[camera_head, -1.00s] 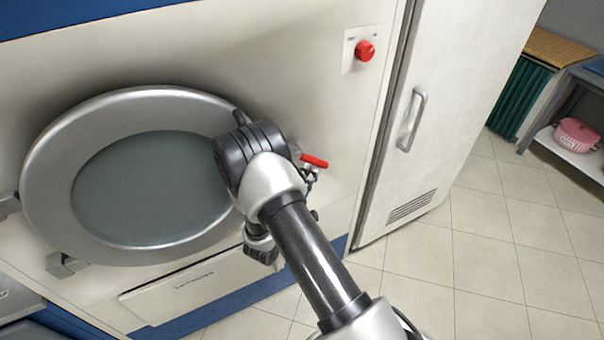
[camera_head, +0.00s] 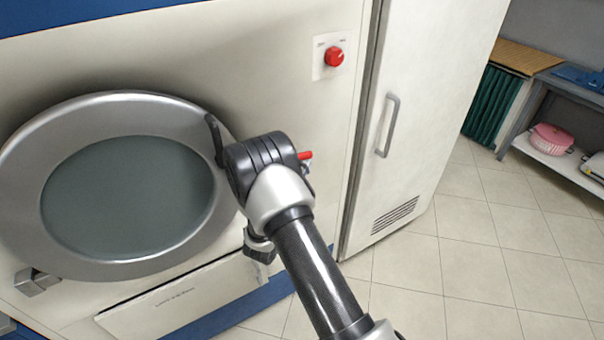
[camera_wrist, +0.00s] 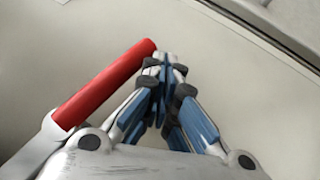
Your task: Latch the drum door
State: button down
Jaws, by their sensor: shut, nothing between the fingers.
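The drum door (camera_head: 75,120) is a round grey metal ring with dark glass, lying against the machine front at the left of the head view. A dark bar-shaped handle (camera_head: 214,138) stands at its right rim. A red lever (camera_head: 305,156) shows just right of my arm's wrist, mostly hidden. In the wrist view the red lever (camera_wrist: 105,84) lies slanted on a grey metal arm, its upper end beside my fingertips. My gripper (camera_wrist: 163,68) is shut and empty, close to the lever's tip; I cannot tell whether they touch. In the head view my wrist hides the fingers.
A red round knob (camera_head: 334,56) sits on a white plate at the upper right of the machine. A tall white cabinet (camera_head: 430,100) with a grey handle stands to the right. The tiled floor (camera_head: 470,260) there is clear. A shelf holds a pink basket (camera_head: 551,139).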

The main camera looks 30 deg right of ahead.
jog(key=shift+d+r+t, duration=0.1)
jog(key=shift+r+t, duration=0.15)
jog(key=shift+t, duration=0.05)
dwell(0.9)
jog(key=shift+f, duration=0.15)
dwell(0.4)
